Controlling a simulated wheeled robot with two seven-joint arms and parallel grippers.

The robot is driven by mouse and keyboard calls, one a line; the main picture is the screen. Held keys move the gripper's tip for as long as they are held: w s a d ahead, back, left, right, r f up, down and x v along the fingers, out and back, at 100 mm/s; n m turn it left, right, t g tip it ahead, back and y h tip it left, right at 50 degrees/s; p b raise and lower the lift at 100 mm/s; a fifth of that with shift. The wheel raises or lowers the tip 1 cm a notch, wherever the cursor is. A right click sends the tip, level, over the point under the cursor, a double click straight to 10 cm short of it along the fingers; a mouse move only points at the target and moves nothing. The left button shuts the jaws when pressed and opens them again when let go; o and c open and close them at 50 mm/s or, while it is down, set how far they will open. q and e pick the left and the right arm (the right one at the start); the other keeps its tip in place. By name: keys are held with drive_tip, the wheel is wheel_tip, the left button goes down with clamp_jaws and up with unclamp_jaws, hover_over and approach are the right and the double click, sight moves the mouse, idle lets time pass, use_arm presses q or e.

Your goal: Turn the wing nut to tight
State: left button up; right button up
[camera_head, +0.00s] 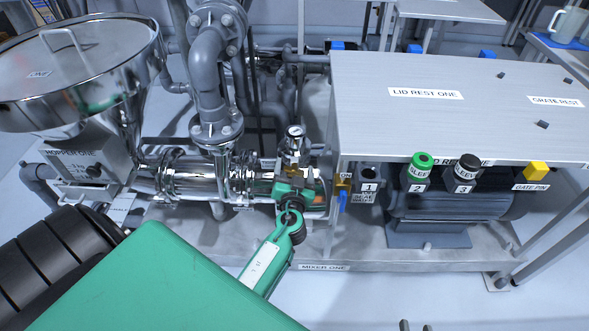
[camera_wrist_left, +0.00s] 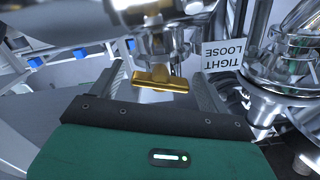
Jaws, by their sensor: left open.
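The brass wing nut (camera_wrist_left: 160,82) shows in the left wrist view, under a silver pipe fitting, with its wings lying roughly across the picture. My left gripper (camera_wrist_left: 157,74) is open, with one finger on each side of the nut and a gap on both sides. A white label (camera_wrist_left: 222,55) reading TIGHT and LOOSE appears upside down to the right of the nut. In the head view my left gripper (camera_head: 300,191) is at the pipe end below the gauge; its fingers and the nut cannot be made out. Two small dark tips of my right gripper (camera_head: 416,326) show at the bottom edge.
A steel hopper (camera_head: 75,75) stands at the left, joined to a shiny pipe (camera_head: 190,175). A tall grey pipe (camera_head: 211,75) rises behind. A gauge (camera_head: 295,132) is close above my left gripper. The lid rest table (camera_head: 440,75) fills the right, with numbered sleeves below its edge.

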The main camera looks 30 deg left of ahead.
use_arm(q)
drive_tip(key=c, duration=1)
